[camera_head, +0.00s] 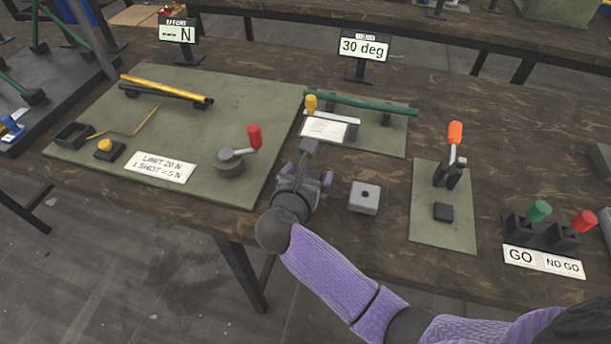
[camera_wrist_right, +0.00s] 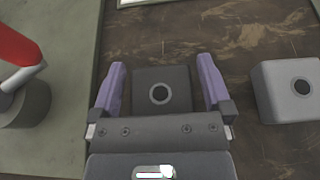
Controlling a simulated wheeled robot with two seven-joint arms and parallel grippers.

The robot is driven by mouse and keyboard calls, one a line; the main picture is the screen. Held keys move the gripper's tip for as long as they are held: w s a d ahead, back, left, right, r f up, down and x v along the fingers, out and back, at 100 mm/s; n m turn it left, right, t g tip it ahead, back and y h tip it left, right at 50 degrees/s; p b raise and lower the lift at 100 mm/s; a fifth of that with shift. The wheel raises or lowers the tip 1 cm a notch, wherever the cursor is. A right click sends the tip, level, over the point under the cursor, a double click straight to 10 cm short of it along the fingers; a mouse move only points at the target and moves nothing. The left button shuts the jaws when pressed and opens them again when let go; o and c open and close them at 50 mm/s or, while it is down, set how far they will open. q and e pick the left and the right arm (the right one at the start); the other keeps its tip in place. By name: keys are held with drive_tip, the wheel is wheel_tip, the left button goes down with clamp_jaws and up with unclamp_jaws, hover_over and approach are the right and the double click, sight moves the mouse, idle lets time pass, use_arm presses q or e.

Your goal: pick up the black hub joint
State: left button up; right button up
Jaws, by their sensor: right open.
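The black hub joint (camera_wrist_right: 146,78) is a dark block with a ringed round hole in its top face. In the right wrist view it lies on the wooden table between the two purple fingers of my right gripper (camera_wrist_right: 162,82). The fingers stand apart on either side of it, with a visible gap at each side. In the head view my right gripper (camera_head: 307,184) is over the table between the left green mat and a grey hub block, and it hides the black hub joint. I cannot tell the height of the fingertips. My left gripper is out of view.
The grey hub block (camera_head: 364,198) sits just right of my right gripper, also in the wrist view (camera_wrist_right: 287,90). A red-handled device (camera_head: 232,162) stands to the left on the green mat (camera_head: 200,98). An orange-handled press (camera_head: 452,172) stands further right.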

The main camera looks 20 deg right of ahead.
drive_tip(key=c, duration=1.1)
